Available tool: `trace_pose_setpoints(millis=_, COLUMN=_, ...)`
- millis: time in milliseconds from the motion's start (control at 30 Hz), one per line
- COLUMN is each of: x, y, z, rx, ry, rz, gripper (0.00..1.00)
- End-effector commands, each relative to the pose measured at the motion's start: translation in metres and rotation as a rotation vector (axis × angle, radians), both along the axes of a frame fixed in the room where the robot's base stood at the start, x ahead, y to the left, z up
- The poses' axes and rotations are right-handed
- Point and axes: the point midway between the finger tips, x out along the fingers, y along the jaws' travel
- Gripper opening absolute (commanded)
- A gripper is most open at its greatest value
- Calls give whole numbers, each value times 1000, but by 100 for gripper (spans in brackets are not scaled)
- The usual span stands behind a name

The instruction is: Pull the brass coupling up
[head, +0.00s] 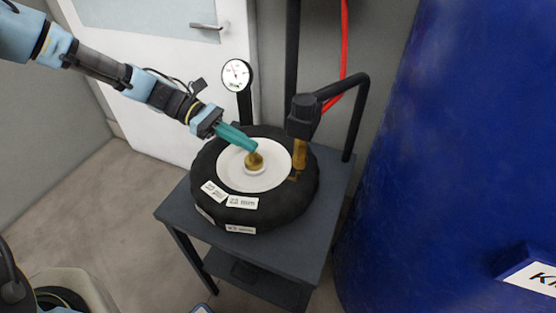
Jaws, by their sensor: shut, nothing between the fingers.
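A brass cylinder (299,154), which looks like the brass coupling, stands upright under a black fitting (304,115) at the right side of the black ring-shaped bumper (285,205). A second brass piece, a round knob (254,159), sits at the middle of the bumper's white disc (235,178). I cannot tell for certain which one the task names. My gripper (252,147), with teal fingers, is shut and empty. Its tips are just above and behind the round knob, left of the brass cylinder. Whether they touch the knob is unclear.
The bumper lies on a dark grey table (255,248). A dial gauge (237,75) stands behind it, and a bent black pipe (356,120) rises at the right. A red hose (344,40) hangs behind. A large blue tank (440,170) closes off the right side.

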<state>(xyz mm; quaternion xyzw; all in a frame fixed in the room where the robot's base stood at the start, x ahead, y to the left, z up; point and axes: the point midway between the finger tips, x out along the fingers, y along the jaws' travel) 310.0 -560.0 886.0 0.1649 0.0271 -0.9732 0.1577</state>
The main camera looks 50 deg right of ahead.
Motion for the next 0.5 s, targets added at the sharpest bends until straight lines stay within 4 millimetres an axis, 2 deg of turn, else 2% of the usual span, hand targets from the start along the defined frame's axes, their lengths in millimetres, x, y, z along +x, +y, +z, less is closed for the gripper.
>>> trace_pose_setpoints(millis=167, x=-14, y=-4, z=-3, rx=0, ry=2, rz=-3, gripper=0)
trace_pose_setpoints(millis=500, x=-67, y=-21, z=-21, rx=1, ry=3, rz=-3, gripper=0)
